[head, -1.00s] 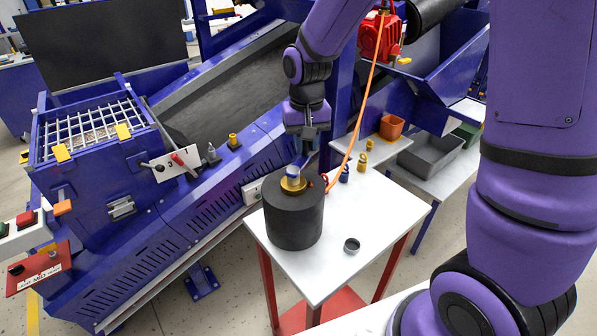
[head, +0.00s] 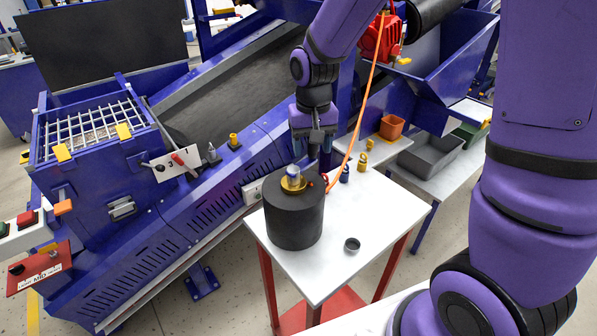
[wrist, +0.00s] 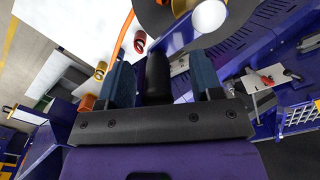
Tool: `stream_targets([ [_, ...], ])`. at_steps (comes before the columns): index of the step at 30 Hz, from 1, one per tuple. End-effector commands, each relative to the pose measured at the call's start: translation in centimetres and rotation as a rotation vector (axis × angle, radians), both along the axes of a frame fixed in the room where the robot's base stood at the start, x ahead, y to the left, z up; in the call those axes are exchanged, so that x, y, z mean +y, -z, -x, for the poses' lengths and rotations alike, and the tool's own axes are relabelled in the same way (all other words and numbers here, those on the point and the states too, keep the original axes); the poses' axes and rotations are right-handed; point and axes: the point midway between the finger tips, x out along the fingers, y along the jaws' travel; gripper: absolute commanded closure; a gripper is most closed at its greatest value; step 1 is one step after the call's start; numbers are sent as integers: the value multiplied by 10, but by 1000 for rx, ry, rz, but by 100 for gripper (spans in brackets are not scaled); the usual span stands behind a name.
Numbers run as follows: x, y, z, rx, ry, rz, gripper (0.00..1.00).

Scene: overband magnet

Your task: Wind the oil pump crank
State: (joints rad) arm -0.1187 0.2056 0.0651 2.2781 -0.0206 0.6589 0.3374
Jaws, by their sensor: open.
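The oil pump is a black drum (head: 294,220) on a white-topped table, with a brass collar (head: 293,184) and a pale cap on top. In the wrist view, a blue crank arm (wrist: 181,38) runs from the white round hub (wrist: 209,15) to a black upright handle (wrist: 157,78). My gripper (head: 313,143) is above the drum, a little right of its cap. In the wrist view, my gripper (wrist: 161,84) is open, with one finger on each side of the handle and gaps showing. In the head view my gripper mostly hides the handle.
A small dark cup (head: 352,244) and small blue and yellow pieces stand on the table (head: 375,215). The blue conveyor frame (head: 215,185) is behind and left.

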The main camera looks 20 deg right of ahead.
Motion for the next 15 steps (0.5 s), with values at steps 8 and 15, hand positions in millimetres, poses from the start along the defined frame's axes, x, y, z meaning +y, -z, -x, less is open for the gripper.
stream_targets([
  [8,0,-11,-1,-3,1,0,40],
  [15,-1,-27,-1,-2,2,0,40],
])
